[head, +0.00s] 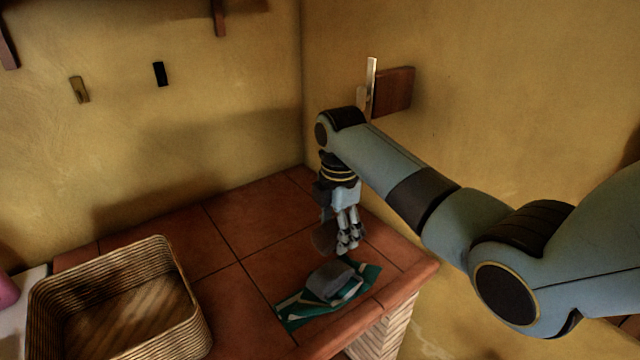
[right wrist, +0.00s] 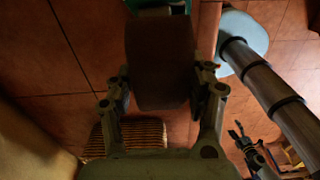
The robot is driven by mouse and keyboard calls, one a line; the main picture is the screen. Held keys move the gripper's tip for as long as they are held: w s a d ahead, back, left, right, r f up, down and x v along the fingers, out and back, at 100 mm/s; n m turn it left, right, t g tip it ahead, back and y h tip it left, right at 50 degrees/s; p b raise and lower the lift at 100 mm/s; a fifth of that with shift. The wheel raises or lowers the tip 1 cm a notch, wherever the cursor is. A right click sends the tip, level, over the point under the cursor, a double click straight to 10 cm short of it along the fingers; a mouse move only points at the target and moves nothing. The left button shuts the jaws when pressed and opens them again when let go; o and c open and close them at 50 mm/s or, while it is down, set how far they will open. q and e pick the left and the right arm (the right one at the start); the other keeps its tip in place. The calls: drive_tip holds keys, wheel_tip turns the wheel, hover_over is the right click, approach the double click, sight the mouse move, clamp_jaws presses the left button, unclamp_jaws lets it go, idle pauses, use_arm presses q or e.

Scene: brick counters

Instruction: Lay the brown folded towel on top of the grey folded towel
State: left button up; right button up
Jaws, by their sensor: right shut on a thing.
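The brown folded towel (head: 325,238) hangs in my right gripper (head: 347,242), above the red tiled counter. In the right wrist view the towel (right wrist: 160,62) shows as a dark brown slab between the two fingers of the gripper (right wrist: 163,92). The grey folded towel (head: 332,280) lies on a green and white cloth (head: 298,309) near the counter's front right corner. The brown towel is behind the grey one and apart from it in the head view. What seems to be my left gripper (right wrist: 243,138) shows small and dark in the right wrist view.
A wicker basket (head: 190,320) stands on the counter (head: 235,230) at the left. A wooden block (head: 394,91) is on the right wall. The counter's right edge runs close beside the cloth. Tiles between basket and cloth are bare.

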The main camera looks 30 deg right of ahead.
drive_tip(key=shift+a+r, duration=0.3)
drive_tip(key=shift+a, duration=0.1)
drive_tip(key=shift+a+n, duration=0.15)
drive_tip(key=shift+n, duration=0.15)
drive_tip(key=shift+f, duration=1)
drive_tip(key=b, duration=0.5)
hover_over(331, 271)
wheel_tip(331, 271, down, 5)
drive_tip(key=shift+f, duration=0.5)
use_arm(q)
drive_tip(key=f, duration=0.1)
drive_tip(key=s+f, duration=0.1)
drive_tip(key=f, duration=0.2)
drive_tip(key=shift+s+a+f, duration=0.15)
drive_tip(key=shift+a+f, duration=0.2)
use_arm(e)
drive_tip(key=o, duration=1)
